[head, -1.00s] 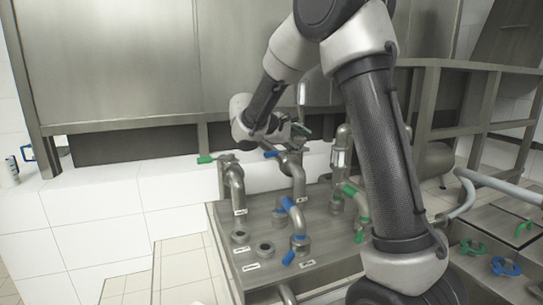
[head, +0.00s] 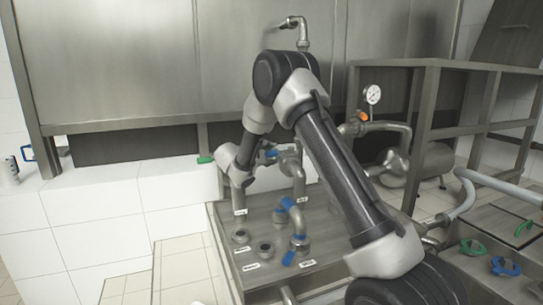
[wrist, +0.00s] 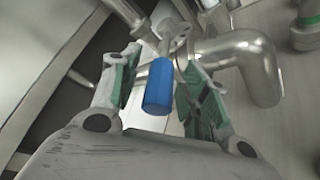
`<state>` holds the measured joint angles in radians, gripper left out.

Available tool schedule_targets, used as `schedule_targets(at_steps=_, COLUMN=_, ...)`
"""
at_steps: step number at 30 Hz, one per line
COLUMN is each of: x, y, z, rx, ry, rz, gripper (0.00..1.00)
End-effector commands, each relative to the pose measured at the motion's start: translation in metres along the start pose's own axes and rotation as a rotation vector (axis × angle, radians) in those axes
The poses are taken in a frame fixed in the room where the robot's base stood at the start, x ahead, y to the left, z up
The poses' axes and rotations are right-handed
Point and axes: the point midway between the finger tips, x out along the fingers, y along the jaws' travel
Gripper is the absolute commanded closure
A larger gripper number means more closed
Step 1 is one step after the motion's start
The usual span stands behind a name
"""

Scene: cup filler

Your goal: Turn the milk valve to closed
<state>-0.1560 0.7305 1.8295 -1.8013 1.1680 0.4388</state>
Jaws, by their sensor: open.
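My gripper (wrist: 160,60) is open, and its two green-padded fingers lie on either side of a blue valve handle (wrist: 158,86) in the wrist view. Whether the pads touch the handle I cannot tell. In the head view a blue handle (head: 270,153) shows beside my wrist, on an upright steel pipe; the fingers are hidden there by my arm. The small labels are too blurred to read, so I cannot tell which is the milk valve.
The pipes stand on a steel counter (head: 325,272) with open pipe stubs (head: 240,236). A pressure gauge (head: 373,94) and a steel frame (head: 430,120) stand to the right. Loose green and blue handwheels (head: 505,266) lie at lower right. White tiled ledge (head: 100,200) at left is clear.

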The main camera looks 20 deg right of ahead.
Motion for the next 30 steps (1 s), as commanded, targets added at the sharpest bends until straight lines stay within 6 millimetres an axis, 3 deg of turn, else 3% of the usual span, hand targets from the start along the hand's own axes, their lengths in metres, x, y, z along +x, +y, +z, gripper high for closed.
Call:
schedule_targets(at_steps=8, x=0.003, y=0.000, z=0.000, rx=0.000, ry=0.000, rz=0.000, gripper=0.55)
schedule_targets(at_steps=16, x=0.002, y=0.000, z=0.000, rx=0.000, ry=0.000, rz=0.000, gripper=1.00)
schedule_targets(at_steps=23, x=0.003, y=0.002, z=-0.002, rx=0.004, ry=-0.018, rz=-0.008, gripper=1.00)
schedule_targets(at_steps=30, x=0.007, y=0.008, z=-0.011, rx=0.043, ry=-0.155, rz=-0.093, gripper=1.00)
